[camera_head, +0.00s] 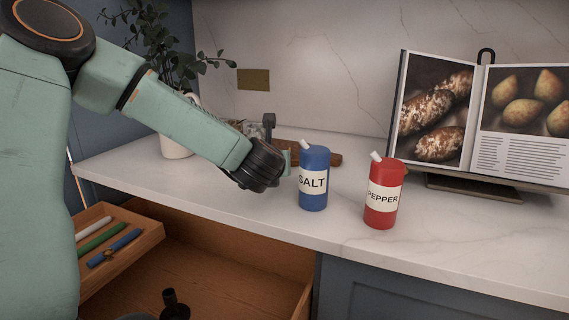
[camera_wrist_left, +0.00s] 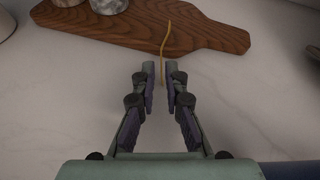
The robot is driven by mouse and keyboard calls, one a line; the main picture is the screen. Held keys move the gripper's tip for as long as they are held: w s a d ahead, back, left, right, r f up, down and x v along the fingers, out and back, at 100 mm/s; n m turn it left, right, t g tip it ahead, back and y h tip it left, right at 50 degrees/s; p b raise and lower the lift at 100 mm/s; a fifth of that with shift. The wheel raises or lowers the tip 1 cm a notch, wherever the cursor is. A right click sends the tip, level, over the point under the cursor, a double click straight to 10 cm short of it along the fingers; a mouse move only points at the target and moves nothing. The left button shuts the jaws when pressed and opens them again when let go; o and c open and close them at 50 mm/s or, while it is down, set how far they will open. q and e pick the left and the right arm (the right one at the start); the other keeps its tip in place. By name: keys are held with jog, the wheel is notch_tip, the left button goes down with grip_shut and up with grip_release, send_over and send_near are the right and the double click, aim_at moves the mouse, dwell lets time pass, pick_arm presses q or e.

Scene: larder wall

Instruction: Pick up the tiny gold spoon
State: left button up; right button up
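The tiny gold spoon (camera_wrist_left: 167,42) is a thin gold strip in the left wrist view. Its far part lies over a wooden board (camera_wrist_left: 205,38), and its near end reaches between my left fingertips. My left gripper (camera_wrist_left: 160,70) is partly open, with a visible gap around the spoon's near end and a finger on either side. I cannot tell whether either finger touches it. In the head view my left wrist hides most of the gripper (camera_head: 285,158), beside the blue salt shaker (camera_head: 314,190). The spoon cannot be made out there. My right gripper is not in view.
A red pepper shaker (camera_head: 380,205) stands right of the salt. An open cookbook (camera_head: 435,115) stands at the right, a potted plant (camera_head: 175,140) at the back left. Below, an open drawer (camera_head: 215,275) holds a tray (camera_head: 150,235) with pens and a watch.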

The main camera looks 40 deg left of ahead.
pick_arm(q)
jog(key=b+x, duration=0.1)
jog(key=x, duration=0.2)
jog(key=shift+w+f, duration=0.2)
jog(key=shift+w, duration=0.1)
jog(key=shift+w+a+f, duration=0.2)
jog(key=shift+w+a, duration=0.2)
jog(key=shift+w, duration=0.15)
jog(key=shift+d, duration=0.1)
grip_shut()
